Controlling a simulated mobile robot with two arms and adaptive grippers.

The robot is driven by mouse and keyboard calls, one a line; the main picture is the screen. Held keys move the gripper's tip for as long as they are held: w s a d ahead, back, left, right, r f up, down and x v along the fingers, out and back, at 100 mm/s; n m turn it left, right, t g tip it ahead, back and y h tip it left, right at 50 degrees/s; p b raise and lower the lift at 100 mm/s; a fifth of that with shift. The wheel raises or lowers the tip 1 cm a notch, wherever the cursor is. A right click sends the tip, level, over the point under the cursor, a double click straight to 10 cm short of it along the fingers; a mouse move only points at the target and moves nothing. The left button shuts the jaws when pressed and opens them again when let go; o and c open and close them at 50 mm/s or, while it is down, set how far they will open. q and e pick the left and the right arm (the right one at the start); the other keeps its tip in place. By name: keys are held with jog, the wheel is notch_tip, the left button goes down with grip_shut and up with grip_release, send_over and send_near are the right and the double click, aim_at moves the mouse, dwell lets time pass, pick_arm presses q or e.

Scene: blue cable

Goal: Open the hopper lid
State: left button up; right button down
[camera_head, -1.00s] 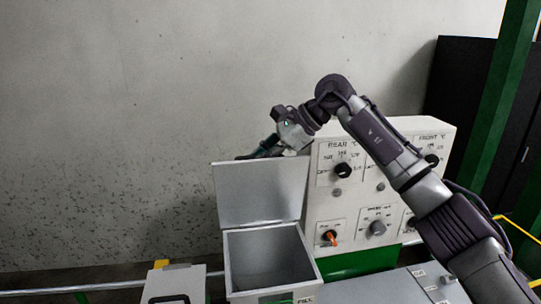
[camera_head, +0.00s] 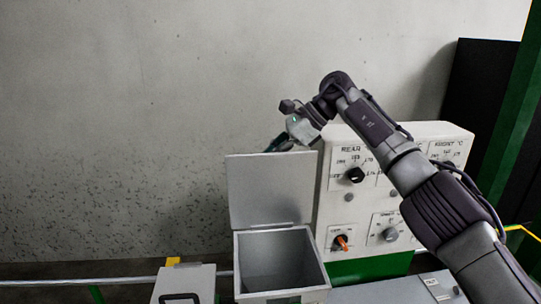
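The grey hopper (camera_head: 318,277) stands at the lower middle with its inside showing empty. Its lid (camera_head: 268,190) stands upright at the back edge of the opening, so the hopper is open. My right arm comes in from the right and reaches over the control panel. My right gripper (camera_head: 280,144) is behind and above the lid's upper right corner, partly hidden by the lid and the wrist. Whether its fingers are open or shut does not show. My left gripper is not in view.
A white control panel (camera_head: 349,212) with knobs and an orange-red switch (camera_head: 342,243) stands right of the hopper. A grey box with a black handle (camera_head: 180,298) is at the lower left. A concrete wall (camera_head: 120,120) is behind. A green post (camera_head: 512,130) is at the right.

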jog(key=shift+f, duration=0.1)
jog(key=c, duration=1.5)
grip_release()
jog(key=v, duration=1.1)
jog(key=shift+w+d+r, duration=0.1)
jog(key=shift+d+r, duration=0.1)
jog(key=shift+r, duration=0.2)
jog(key=shift+d, duration=0.15)
jog(key=shift+f, duration=0.1)
